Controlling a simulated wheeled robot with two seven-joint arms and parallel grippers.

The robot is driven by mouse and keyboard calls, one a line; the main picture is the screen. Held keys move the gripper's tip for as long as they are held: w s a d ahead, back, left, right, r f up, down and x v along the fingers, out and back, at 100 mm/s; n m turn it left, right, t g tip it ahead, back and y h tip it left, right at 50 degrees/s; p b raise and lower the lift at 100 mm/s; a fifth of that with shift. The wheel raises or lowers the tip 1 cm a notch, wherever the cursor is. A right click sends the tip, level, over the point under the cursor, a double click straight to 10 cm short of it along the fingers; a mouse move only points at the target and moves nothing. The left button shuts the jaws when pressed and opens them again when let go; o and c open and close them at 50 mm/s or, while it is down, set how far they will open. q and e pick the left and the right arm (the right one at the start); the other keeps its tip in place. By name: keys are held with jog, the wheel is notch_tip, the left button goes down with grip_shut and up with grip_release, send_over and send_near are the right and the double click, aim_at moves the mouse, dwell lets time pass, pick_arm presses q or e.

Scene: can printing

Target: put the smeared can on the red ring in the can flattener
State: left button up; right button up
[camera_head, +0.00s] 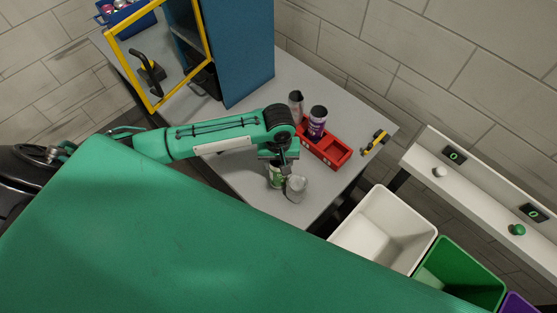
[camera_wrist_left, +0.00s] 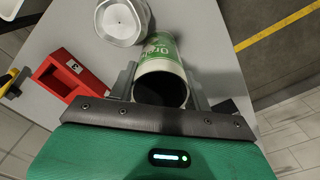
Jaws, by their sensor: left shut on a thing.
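My left gripper (camera_head: 278,162) is shut on a green-and-white can (camera_head: 275,178) over the front part of the grey table. In the left wrist view the can (camera_wrist_left: 160,66) sits between the two fingers of the gripper (camera_wrist_left: 162,88), its dark end facing the camera. A smear on it cannot be made out. A silver, round-topped object (camera_head: 295,187) is right beside the can; it also shows in the left wrist view (camera_wrist_left: 122,20). No red ring can be made out, and I cannot tell which thing is the can flattener. My right gripper is not in view.
A red holder (camera_head: 338,157) stands near a purple can (camera_head: 317,124) and a grey can (camera_head: 295,104). White (camera_head: 432,243) and green (camera_head: 490,270) bins are beyond the table edge.

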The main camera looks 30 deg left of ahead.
pick_arm(q)
jog(key=o, duration=0.8)
jog(key=shift+f, duration=0.15)
jog(key=shift+c, duration=0.2)
jog(key=o, duration=0.4)
